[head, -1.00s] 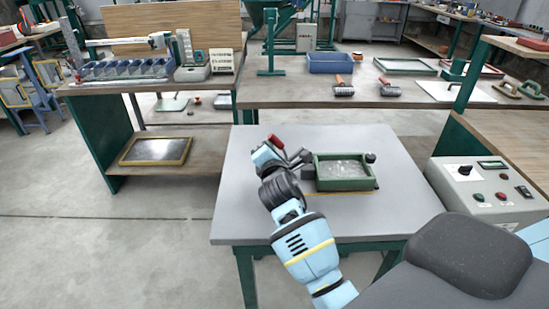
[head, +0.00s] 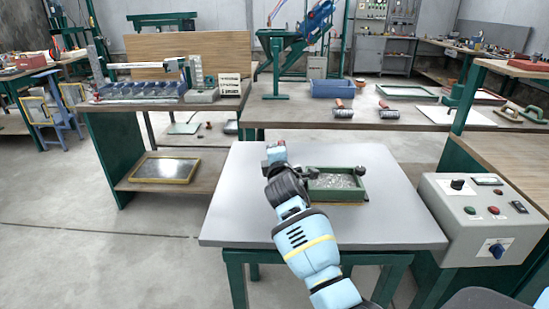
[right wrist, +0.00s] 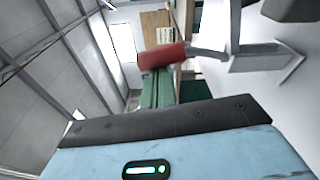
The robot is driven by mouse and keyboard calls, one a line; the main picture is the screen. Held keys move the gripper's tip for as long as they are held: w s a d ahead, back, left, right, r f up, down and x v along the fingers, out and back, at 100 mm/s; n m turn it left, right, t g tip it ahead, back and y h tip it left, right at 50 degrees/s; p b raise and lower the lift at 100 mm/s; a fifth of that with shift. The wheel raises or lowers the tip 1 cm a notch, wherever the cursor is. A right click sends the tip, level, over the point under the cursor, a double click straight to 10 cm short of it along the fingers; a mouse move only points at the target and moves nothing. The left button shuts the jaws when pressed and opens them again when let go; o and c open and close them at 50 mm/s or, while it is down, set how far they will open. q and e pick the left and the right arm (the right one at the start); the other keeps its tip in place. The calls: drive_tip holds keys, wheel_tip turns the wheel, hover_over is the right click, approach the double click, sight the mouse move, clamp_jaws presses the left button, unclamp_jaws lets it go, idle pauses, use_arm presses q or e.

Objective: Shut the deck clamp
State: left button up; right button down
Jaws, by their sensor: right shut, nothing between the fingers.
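The deck clamp shows in the right wrist view as a red grip (right wrist: 163,57) on a grey metal lever that runs right to a grey bracket. In the head view its grip is not visible and most of the clamp is hidden by my arm, at the left side of the green-framed deck (head: 337,194) with pale fibrous matter inside. My right gripper (head: 276,155) is at the left of the deck, shut and empty. The red grip stands apart from the blue gripper body in the wrist view. My left gripper is not in view.
The deck stands on a grey table (head: 400,222) with bare surface around it. A grey control box (head: 487,225) with knobs stands close at the right. A dark knob (head: 361,171) sits at the deck's far right corner. A long bench (head: 420,114) is behind.

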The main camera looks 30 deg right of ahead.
drive_tip(key=d+m, duration=0.1)
drive_tip(key=s+d+m, duration=0.1)
drive_tip(key=m, duration=0.1)
drive_tip(key=shift+s+d+m, duration=0.15)
drive_tip(key=shift+m, duration=0.15)
idle(0.6)
